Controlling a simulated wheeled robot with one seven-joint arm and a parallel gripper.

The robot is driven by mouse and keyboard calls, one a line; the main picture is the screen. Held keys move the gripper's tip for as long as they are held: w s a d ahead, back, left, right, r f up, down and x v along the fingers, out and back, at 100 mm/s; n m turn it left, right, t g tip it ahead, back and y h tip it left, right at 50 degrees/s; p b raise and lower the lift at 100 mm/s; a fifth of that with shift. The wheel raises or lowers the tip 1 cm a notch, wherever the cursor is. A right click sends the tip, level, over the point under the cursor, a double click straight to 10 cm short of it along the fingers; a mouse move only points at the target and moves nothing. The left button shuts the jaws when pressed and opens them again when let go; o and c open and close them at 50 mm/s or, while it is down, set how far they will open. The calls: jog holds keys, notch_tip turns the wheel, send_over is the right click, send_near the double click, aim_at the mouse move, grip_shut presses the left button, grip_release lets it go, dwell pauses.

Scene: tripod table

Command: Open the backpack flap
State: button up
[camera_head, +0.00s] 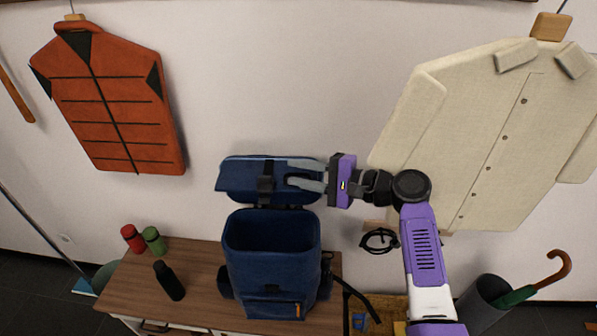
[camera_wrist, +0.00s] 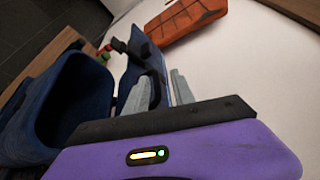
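The dark blue backpack (camera_head: 270,270) stands upright on the wooden bench, its top opening uncovered. Its flap (camera_head: 236,178) is swung up and back, behind the opening, with a black buckle strap (camera_head: 265,185) across its middle. The wrist view shows the open bag (camera_wrist: 75,100) at left and the flap (camera_wrist: 138,68) beyond my fingers. My gripper (camera_head: 306,174) reaches in from the right at the flap's right end. Its two grey fingers are apart, and the flap's edge appears to lie between them in the wrist view (camera_wrist: 160,90). Whether either finger touches the flap is unclear.
An orange vest (camera_head: 110,100) and cream coat (camera_head: 480,140) hang on the wall. An umbrella stand (camera_head: 485,305) is at lower right.

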jog(key=b+v, duration=0.1)
jog(key=v, duration=0.6)
jog(key=shift+d, duration=0.15)
jog(key=shift+r, duration=0.15)
jog(key=shift+c, duration=0.4)
